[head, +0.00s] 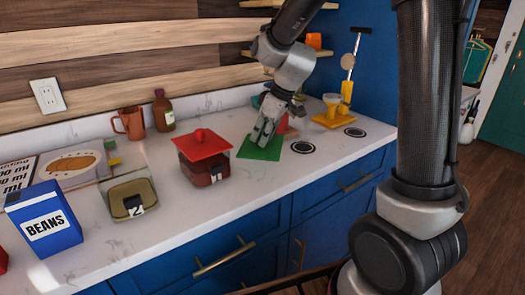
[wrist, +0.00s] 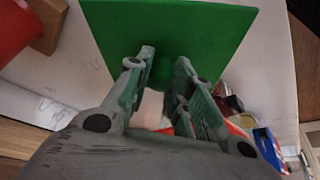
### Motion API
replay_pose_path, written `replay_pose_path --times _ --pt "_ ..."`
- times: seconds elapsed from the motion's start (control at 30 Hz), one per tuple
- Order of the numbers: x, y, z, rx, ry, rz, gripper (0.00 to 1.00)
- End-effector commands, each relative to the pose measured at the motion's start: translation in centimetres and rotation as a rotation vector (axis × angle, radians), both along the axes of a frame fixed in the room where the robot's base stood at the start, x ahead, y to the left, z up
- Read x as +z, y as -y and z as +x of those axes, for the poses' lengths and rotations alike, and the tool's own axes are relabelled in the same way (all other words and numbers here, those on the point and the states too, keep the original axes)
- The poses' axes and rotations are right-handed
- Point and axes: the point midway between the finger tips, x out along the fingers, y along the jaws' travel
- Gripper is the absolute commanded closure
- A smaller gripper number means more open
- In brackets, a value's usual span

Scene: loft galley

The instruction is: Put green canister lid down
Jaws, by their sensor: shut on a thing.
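The green canister lid (head: 248,153) is a flat green square over the right part of the counter. It also shows in the wrist view (wrist: 215,38), filling the top middle. My gripper (head: 265,132) is above the lid and shut on it; the fingers (wrist: 160,75) hide the gripped part. I cannot tell whether the lid touches the counter. A square clear canister (head: 148,187) with olive-yellow contents and a dark label stands at front left with no lid on it. A dark red canister (head: 203,173) under a red knobbed lid (head: 203,142) stands between it and my gripper.
A blue beans box (head: 45,215) stands at the left. A copper mug (head: 130,122) and brown bottle (head: 163,110) stand by the wall. A yellow stand (head: 335,117) and two dark round discs (head: 303,147) are at the right. Counter is bare along the front edge.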

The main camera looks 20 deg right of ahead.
Motion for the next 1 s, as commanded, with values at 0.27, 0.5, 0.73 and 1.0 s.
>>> replay_pose_path --times 0.27,0.5,0.73,1.0 --pt "-3.2 0.0 0.0 -0.002 -0.003 0.000 1.00" --pt "-5.5 0.0 0.0 -0.001 0.001 0.000 1.00" --pt "-5.5 0.0 0.0 -0.001 0.001 0.000 1.00" --pt "-5.7 0.0 0.0 -0.001 0.001 0.000 0.56"
